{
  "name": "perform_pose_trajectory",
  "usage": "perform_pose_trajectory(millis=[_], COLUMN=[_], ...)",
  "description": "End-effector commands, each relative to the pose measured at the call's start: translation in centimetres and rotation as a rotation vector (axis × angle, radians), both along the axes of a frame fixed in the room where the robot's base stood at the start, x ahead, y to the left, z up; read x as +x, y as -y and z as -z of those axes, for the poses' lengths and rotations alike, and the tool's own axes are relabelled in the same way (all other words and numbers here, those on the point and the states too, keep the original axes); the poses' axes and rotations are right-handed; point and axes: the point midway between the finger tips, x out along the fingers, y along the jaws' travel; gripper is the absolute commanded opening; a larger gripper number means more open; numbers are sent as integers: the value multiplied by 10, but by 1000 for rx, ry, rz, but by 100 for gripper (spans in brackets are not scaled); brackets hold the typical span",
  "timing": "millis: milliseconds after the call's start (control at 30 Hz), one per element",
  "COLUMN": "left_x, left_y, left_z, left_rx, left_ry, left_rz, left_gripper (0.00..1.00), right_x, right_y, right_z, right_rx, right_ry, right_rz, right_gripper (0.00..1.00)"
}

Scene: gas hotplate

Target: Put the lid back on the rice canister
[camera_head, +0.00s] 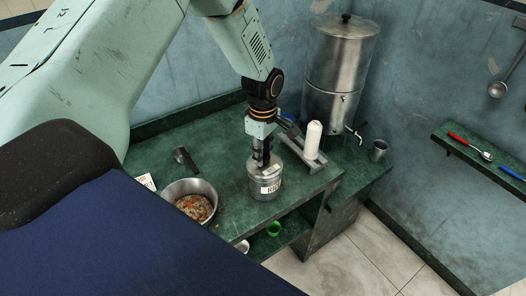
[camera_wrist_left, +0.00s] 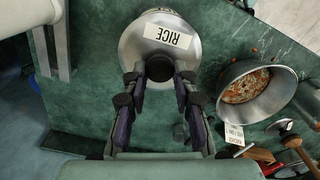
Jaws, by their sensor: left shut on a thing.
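The rice canister (camera_head: 263,192) is a silver cylinder with a white label, standing on the green counter. Its silver lid (camera_head: 257,170) is at the canister's mouth, roughly level; I cannot tell whether it is fully seated. In the left wrist view the lid (camera_wrist_left: 133,45) is seen from above with a RICE label and a dark knob (camera_wrist_left: 160,68). My left gripper (camera_head: 262,160) points down over the lid, and its fingers are shut on the knob, as the left wrist view also shows (camera_wrist_left: 160,88). The canister's mouth is hidden. My right gripper is not in view.
A metal bowl of food (camera_head: 190,200) stands left of the canister. A white bottle (camera_head: 312,140) and a tall steel urn (camera_head: 340,75) stand behind to the right. A metal cup (camera_head: 378,150) is by the urn. The counter's front edge is close to the canister.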

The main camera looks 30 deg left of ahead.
Motion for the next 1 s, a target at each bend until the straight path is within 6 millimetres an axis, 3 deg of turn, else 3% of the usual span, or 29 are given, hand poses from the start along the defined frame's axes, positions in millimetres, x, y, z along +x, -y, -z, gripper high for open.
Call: perform_pose_trajectory(millis=[1000], left_x=[-1], left_y=[0], left_z=[2], left_rx=[0], left_ry=[1], left_rz=[1], left_gripper=[1], right_x=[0], right_y=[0], right_z=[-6], right_rx=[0], right_ry=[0], right_rz=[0], right_gripper=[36])
